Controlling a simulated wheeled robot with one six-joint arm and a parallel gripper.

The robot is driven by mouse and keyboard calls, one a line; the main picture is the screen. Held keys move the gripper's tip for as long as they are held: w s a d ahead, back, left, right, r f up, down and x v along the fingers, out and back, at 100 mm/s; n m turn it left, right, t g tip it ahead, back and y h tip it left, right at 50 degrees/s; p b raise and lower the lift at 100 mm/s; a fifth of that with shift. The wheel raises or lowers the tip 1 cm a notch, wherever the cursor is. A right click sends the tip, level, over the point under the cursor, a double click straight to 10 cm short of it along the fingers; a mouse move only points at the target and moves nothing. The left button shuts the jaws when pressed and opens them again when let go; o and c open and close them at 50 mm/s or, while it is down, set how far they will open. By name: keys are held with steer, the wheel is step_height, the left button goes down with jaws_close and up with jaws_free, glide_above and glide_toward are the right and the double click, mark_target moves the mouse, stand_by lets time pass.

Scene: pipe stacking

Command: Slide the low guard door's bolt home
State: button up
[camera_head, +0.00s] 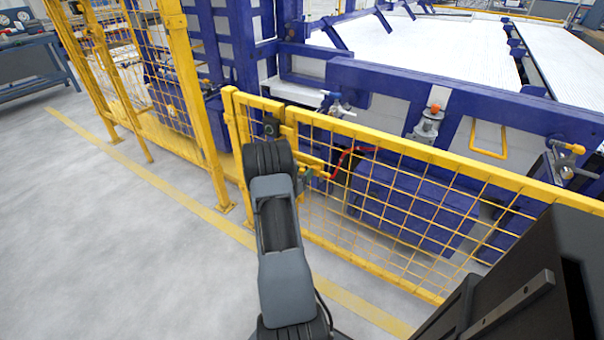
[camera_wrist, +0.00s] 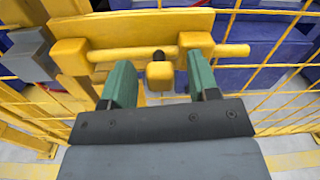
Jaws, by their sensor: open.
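The low guard door (camera_head: 395,205) is a yellow mesh panel with a yellow top rail. Its bolt (camera_wrist: 232,50) is a yellow horizontal rod on a yellow plate (camera_wrist: 150,27), running through a left bracket (camera_wrist: 72,57) and a right bracket. A yellow block-shaped handle (camera_wrist: 160,75) hangs from the rod between the brackets. My gripper (camera_wrist: 158,68) is open, with one green finger on each side of the handle and a gap to each. The rod sticks out past the right bracket. I cannot tell whether its left end passes beyond the left bracket.
A yellow post with a grey block (camera_wrist: 35,62) stands left of the bolt plate. Taller yellow mesh fencing (camera_head: 145,70) continues left. Blue machinery (camera_head: 415,205) and a red hose (camera_head: 345,155) are behind the door. Open grey floor (camera_head: 110,240) lies at the left.

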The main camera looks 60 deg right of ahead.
steer(key=shift+c, duration=0.5)
jaws_close()
steer(key=w+b, duration=0.2)
steer(key=w, duration=0.3)
steer(key=shift+w+f, duration=0.1)
steer(key=shift+w, duration=0.4)
